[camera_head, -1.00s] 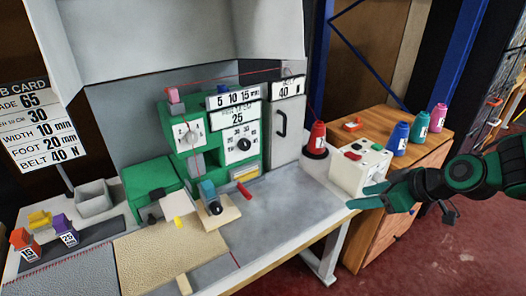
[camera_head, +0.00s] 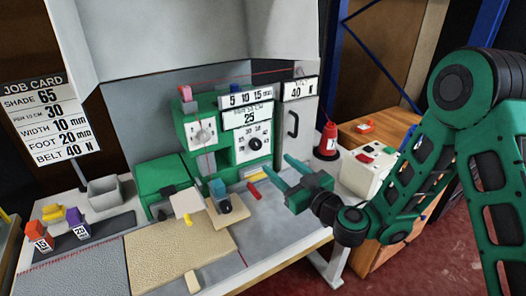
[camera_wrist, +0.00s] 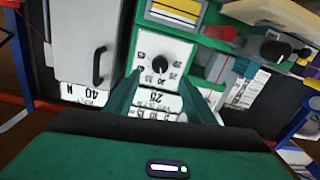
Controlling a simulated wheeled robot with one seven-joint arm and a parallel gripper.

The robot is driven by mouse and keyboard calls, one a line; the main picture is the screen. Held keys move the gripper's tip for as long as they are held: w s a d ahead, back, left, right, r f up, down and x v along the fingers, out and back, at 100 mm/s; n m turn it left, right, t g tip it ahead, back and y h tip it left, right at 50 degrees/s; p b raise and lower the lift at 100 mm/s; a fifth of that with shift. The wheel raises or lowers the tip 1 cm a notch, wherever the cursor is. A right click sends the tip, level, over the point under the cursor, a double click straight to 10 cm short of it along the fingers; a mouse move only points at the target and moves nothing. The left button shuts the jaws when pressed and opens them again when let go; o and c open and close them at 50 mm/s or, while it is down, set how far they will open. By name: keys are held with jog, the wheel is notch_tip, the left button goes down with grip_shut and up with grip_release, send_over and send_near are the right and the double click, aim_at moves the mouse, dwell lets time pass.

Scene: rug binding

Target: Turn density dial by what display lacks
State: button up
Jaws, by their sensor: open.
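The density dial is a round black knob (camera_head: 255,144) on a white numbered plate on the green machine's front. It also shows upside down in the wrist view (camera_wrist: 158,64), with its pointer too small to read surely. The display above it (camera_head: 246,118) reads 25 in the head view; it is upside down and blurred in the wrist view. The job card (camera_head: 50,122) gives 30 per 10 cm. My gripper (camera_head: 282,166) is open and empty, in front of and right of the dial. In the wrist view its fingers flank the plate, apart from the knob.
A grey cabinet (camera_head: 300,135) with a black handle stands right of the dial. A red thread cone (camera_head: 327,141) and a white button box (camera_head: 368,170) are further right. A second dial (camera_head: 201,135) is on the left column.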

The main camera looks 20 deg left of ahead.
aim_at(258, 147)
jog(key=shift+x, duration=5.2)
jog(key=shift+s+r, duration=0.1)
jog(key=c, duration=1)
